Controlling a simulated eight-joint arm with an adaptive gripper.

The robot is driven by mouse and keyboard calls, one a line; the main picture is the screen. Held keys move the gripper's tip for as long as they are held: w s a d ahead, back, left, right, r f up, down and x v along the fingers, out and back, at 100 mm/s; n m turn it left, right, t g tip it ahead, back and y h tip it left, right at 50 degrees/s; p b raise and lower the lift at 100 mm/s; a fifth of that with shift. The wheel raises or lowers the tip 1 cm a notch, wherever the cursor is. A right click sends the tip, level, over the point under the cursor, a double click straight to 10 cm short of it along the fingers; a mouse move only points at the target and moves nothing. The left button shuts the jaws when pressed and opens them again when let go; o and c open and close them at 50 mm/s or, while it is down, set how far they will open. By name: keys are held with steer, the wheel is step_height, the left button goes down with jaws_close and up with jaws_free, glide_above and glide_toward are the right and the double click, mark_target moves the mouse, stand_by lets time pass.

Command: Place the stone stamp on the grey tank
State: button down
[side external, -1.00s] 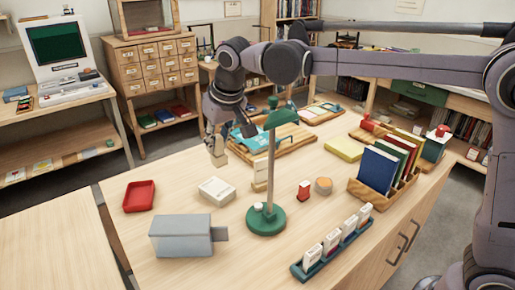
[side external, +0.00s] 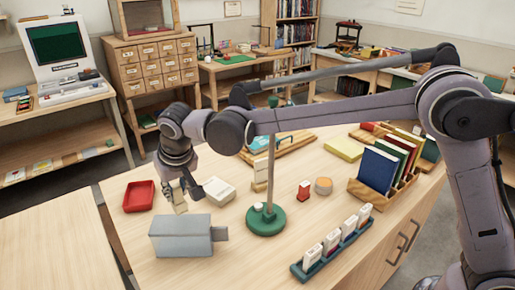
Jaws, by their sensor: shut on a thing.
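My gripper (side external: 178,190) is low over the left part of the table, fingers pointing down. It is shut on the stone stamp (side external: 179,202), a small beige block that shows below the fingers. The grey tank (side external: 181,237), a box with a darker grey piece on its right side, stands nearer the camera than the stamp. The stamp appears behind the tank's back edge, apart from its top. I cannot tell exactly how high the stamp is.
A red tray (side external: 139,197) lies left of my gripper and a white box (side external: 219,191) lies right. A green-based stand (side external: 266,219) rises right of the tank. A wooden book rack (side external: 377,192) and a blue card holder (side external: 335,246) are further right.

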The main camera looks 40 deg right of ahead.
mark_target(179, 196)
steer(key=shift+f, duration=2)
steer(key=c, duration=1.2)
jaws_free()
steer(key=shift+f, duration=0.1)
steer(key=shift+o, duration=0.2)
steer(key=v, duration=1.2)
steer(key=s+d+f+t, duration=0.1)
steer(key=s+d+f, duration=0.1)
steer(key=s+d, duration=0.4)
steer(key=s+d+f, duration=0.2)
steer(key=s+d, duration=0.5)
steer(key=d, duration=0.6)
steer(key=s+d+f+t, duration=0.1)
steer(key=s+d+f, duration=0.1)
steer(key=s+d, duration=0.4)
steer(key=d, duration=0.4)
steer(key=shift+s+d+f+t, duration=0.15)
steer(key=shift+s+f+t, duration=0.05)
steer(key=shift+s+t, duration=0.1)
